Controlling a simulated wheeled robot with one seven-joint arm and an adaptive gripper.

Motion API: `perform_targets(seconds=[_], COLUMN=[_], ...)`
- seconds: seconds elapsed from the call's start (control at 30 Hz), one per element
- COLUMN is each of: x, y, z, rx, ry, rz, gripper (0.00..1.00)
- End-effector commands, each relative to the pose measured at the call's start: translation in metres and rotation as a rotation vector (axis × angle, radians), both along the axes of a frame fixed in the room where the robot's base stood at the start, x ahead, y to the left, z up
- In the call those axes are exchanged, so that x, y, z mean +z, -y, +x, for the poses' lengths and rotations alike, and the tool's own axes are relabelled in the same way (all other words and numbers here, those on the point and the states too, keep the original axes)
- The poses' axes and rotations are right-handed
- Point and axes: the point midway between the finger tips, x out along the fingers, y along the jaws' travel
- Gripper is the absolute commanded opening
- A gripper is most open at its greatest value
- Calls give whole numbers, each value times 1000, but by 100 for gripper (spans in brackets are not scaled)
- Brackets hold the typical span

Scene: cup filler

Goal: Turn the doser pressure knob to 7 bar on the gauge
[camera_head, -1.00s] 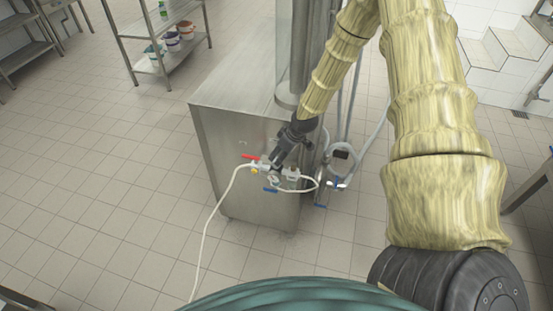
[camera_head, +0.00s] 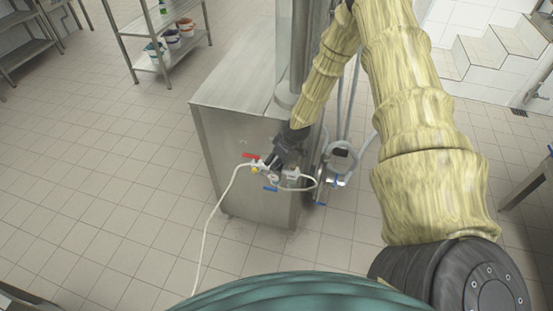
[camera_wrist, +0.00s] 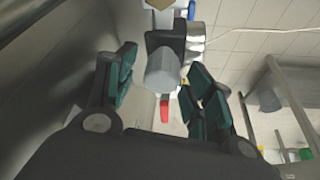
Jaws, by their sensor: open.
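A grey faceted knob (camera_wrist: 163,70), which looks like the pressure knob, sits on a dark block in the wrist view. My gripper (camera_wrist: 162,64) is open, with one dark green finger on each side of the knob and a visible gap to each. In the head view my gripper (camera_head: 272,166) is at the valve assembly on the steel cabinet front and hides the knob. A small pale round face (camera_head: 273,179), probably the gauge, shows just below the gripper. Its needle and numbers are too small to read.
A white hose (camera_head: 208,222) runs down to the floor. Pipes (camera_head: 325,165) stand on the right of the steel cabinet (camera_head: 225,155). Open tiled floor lies to the left.

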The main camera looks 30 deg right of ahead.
Motion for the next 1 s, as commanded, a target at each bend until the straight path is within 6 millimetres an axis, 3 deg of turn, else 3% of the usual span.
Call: perform_targets(seconds=[0.07, 0.33, 0.67, 1.0], x=[0, 0, -1, -2], y=[0, 0, 0, 0], z=[0, 0, 0, 0], rx=[0, 0, -29, -221], ry=[0, 0, 0, 0], rz=[0, 0, -2, -5], gripper=[53, 7, 7, 7])
